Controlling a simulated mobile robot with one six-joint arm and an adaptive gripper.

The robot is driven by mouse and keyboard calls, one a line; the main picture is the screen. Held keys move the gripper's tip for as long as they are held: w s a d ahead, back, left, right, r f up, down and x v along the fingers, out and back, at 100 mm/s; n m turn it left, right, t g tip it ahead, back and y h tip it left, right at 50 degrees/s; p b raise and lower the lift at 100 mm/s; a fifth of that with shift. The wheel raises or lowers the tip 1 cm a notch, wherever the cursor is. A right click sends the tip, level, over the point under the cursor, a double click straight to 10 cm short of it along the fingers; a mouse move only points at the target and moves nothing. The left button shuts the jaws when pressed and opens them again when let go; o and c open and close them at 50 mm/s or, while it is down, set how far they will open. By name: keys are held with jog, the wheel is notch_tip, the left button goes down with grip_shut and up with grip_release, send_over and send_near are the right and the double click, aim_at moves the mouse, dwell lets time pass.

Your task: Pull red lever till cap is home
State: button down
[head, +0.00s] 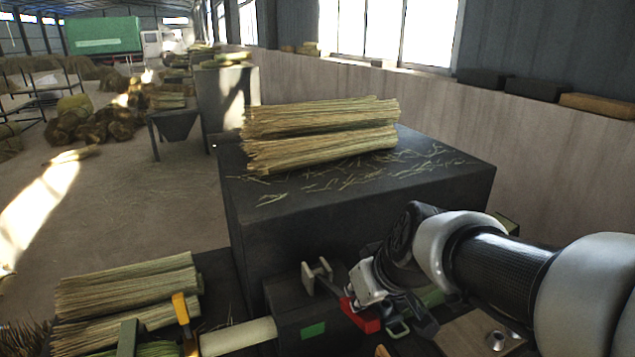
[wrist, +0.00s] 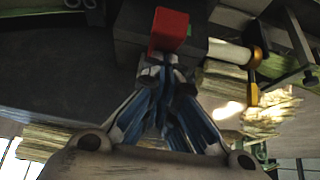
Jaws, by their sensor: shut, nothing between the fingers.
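The red lever (head: 361,316) stands at the right side of a dark housing (head: 290,312) in the head view. In the wrist view the red lever (wrist: 170,29) is a red block just beyond my fingertips. My gripper (head: 384,300) is at the lever, with its fingers partly hidden by its own body. In the wrist view my gripper (wrist: 166,66) is shut and empty, its tips close to the lever's lower edge; I cannot tell if they touch. A pale cylinder (head: 238,337) with a brass-yellow fitting (head: 185,322) extends left from the housing. I cannot tell which part is the cap.
A large dark block (head: 350,205) behind the housing carries straw bundles (head: 320,130). More straw bundles (head: 125,292) lie at the lower left. A pale metal crosspiece (head: 317,275) rises by the housing. The open floor (head: 130,200) is at the left.

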jog(key=r+p, duration=0.1)
jog(key=r, duration=0.1)
jog(key=w+r+p, duration=0.1)
jog(key=p, duration=0.1)
jog(key=shift+w+a+r, duration=0.1)
jog(key=shift+a+r, duration=0.1)
jog(key=shift+r, duration=0.15)
jog(key=s+d+r+p, duration=0.2)
jog(key=s+d+r, duration=0.1)
jog(key=s+r, duration=0.35)
jog(key=s+d+f+m+h, duration=0.1)
jog(key=s+d+f+m, duration=0.1)
jog(key=s, duration=0.5)
jog(key=s+d+f+m+g+h, duration=0.1)
jog(key=s+f, duration=0.3)
jog(key=s, duration=0.4)
jog(key=shift+s+d+m, duration=0.15)
jog(key=shift+d+m, duration=0.6)
jog(key=shift+m, duration=0.05)
jog(key=c, duration=2.4)
grip_release()
